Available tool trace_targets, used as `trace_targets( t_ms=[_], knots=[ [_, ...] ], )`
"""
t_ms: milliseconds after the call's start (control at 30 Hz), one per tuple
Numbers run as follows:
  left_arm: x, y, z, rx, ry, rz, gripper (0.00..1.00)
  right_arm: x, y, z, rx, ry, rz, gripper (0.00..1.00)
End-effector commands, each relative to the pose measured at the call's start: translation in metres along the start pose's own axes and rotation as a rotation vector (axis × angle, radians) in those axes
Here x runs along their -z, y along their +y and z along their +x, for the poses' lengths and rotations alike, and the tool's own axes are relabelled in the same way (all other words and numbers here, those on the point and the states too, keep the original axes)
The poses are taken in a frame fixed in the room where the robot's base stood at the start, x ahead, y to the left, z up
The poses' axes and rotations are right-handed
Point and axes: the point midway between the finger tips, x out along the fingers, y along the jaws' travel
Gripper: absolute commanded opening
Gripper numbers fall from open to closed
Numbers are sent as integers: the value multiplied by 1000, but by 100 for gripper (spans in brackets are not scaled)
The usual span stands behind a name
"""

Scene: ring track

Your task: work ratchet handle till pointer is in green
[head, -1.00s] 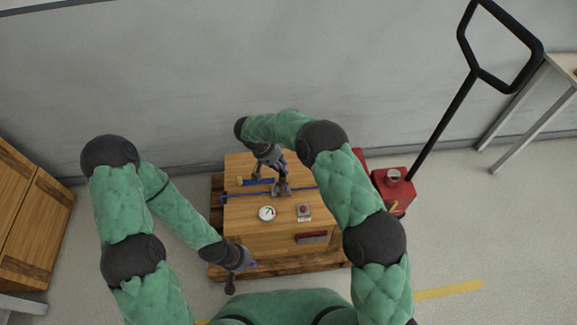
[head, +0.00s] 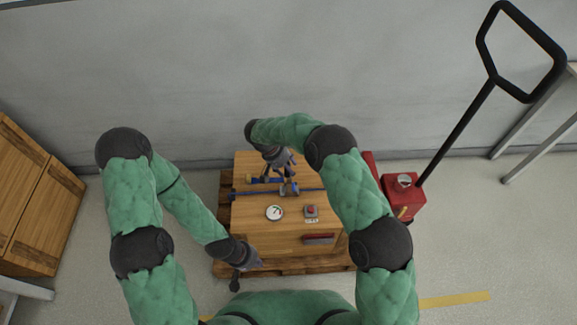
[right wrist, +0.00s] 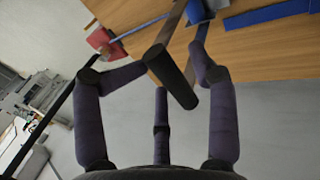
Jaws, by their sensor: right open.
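A blue ratchet (head: 289,189) sits on a blue strap across the top of a wooden crate (head: 255,222). In the right wrist view, its handle ends in a dark grip (right wrist: 169,76). My right gripper (head: 279,172) is over the crate beside the ratchet. In the right wrist view, its fingers (right wrist: 155,84) are spread around the grip and not closed on it. A round white gauge (head: 274,212) lies in front of the ratchet; its pointer is too small to read. My left gripper (head: 250,260) is low at the crate's front left; its jaws are unclear.
A grey box with a red button (head: 311,211) is right of the gauge. The crate stands on a wooden pallet (head: 222,268). A red unit (head: 405,196) with a long black handle (head: 458,130) stands at the right. A grey wall is behind.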

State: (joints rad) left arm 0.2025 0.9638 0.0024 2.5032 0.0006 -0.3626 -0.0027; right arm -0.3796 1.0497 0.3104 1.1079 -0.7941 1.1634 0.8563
Motion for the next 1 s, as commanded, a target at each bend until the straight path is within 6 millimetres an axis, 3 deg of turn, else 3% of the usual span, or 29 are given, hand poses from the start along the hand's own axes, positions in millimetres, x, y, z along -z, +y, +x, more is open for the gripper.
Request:
trace_targets(
  t_ms=[533, 1000],
  knots=[
    [0, 0, -1, 0, 0, 0, 0, 3, 1, -14, 0, 10, 2, 54],
    [0, 0, -1, 0, 0, 0, 0, 2, 0, -98, 3, 8, 1, 54]
  ],
)
